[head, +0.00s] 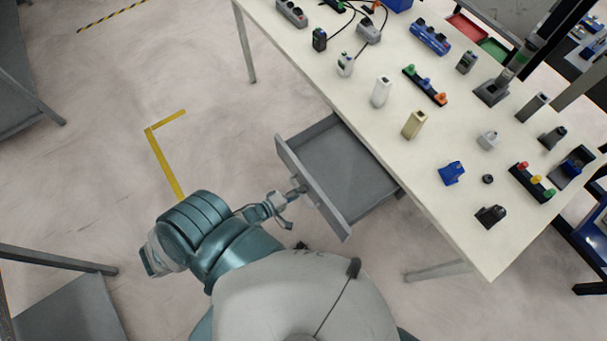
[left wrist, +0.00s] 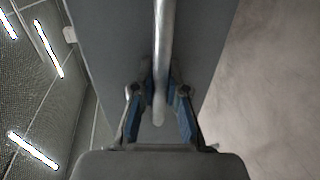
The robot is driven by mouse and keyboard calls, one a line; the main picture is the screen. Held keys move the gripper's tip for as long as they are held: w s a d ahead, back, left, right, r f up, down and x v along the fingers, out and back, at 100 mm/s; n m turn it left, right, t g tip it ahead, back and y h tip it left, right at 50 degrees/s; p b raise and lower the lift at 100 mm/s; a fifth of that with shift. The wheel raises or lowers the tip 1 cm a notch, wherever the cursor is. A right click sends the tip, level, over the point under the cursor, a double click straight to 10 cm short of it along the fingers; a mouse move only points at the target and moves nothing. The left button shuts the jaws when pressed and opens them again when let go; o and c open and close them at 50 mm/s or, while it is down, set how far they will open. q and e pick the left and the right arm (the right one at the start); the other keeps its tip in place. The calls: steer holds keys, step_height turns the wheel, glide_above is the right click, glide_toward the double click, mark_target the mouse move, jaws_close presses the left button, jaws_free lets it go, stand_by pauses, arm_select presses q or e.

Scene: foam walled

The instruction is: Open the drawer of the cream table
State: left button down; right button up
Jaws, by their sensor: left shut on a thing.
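The cream table (head: 437,195) fills the right side of the head view. Its grey drawer (head: 350,172) stands pulled out from under the near edge, and its inside looks empty. My left gripper (head: 298,192) is at the drawer's front panel (head: 314,187). In the left wrist view the blue-padded fingers (left wrist: 160,108) are shut around the metal bar handle (left wrist: 163,60) on the grey drawer front. In the head view the handle is mostly hidden by the gripper. My right gripper is in neither view.
Several small parts, including a tan block (head: 414,124), a white block (head: 381,92) and a blue piece (head: 451,173), stand on the tabletop. Grey furniture (head: 70,300) is at the lower left. The floor left of the drawer is clear, with a yellow corner marking (head: 160,150).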

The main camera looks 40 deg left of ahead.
arm_select(q)
steer(key=shift+w+a+r, duration=0.1)
steer(key=shift+w+a, duration=0.1)
steer(key=shift+a, duration=0.2)
steer(key=c, duration=1.3)
jaws_free()
steer(key=shift+o, duration=0.6)
steer(key=shift+a, duration=0.2)
steer(key=v, duration=1.2)
steer(key=shift+f, duration=0.25)
steer(key=shift+d, duration=0.1)
